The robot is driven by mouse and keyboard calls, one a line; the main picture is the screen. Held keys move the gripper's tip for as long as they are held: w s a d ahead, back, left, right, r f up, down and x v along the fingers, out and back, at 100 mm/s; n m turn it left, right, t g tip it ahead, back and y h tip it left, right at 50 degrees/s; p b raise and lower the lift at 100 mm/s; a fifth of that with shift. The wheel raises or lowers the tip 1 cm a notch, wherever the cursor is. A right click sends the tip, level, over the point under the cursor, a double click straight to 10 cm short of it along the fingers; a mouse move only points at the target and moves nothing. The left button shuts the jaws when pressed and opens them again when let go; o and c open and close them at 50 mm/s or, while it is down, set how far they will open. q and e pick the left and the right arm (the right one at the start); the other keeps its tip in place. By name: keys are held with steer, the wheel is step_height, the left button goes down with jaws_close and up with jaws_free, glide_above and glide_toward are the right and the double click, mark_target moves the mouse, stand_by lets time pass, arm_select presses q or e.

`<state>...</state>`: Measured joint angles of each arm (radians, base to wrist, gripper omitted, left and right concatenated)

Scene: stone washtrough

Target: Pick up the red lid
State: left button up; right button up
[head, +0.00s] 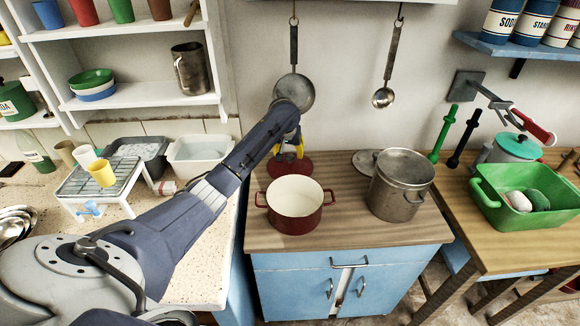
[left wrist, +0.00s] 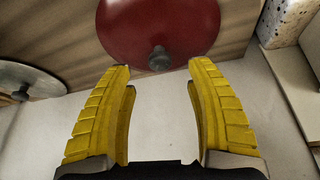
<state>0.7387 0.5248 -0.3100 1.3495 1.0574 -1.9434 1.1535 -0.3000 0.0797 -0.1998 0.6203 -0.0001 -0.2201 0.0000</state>
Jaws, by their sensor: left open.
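The red lid (head: 292,166) lies on the wooden top of the blue cabinet, behind the red pot. In the left wrist view the red lid (left wrist: 157,28) shows at the top with its dark knob (left wrist: 159,58) facing the gripper. My left gripper (head: 291,148) is over the lid, its yellow fingers partly hidden by my arm. In the left wrist view the open fingers (left wrist: 161,80) are spread on either side of the knob's line, with nothing between them. The knob is beyond the fingertips. My right gripper is in neither view.
The red pot (head: 295,208) stands open in front of the lid. A steel pot (head: 400,186) stands to the right, with a grey lid (head: 366,162) behind it. A pan (head: 294,90) and a ladle (head: 384,97) hang on the wall behind.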

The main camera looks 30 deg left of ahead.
mark_target(290, 156)
arm_select(q)
steer(key=shift+x, duration=2.7)
steer(key=shift+c, duration=0.3)
jaws_close()
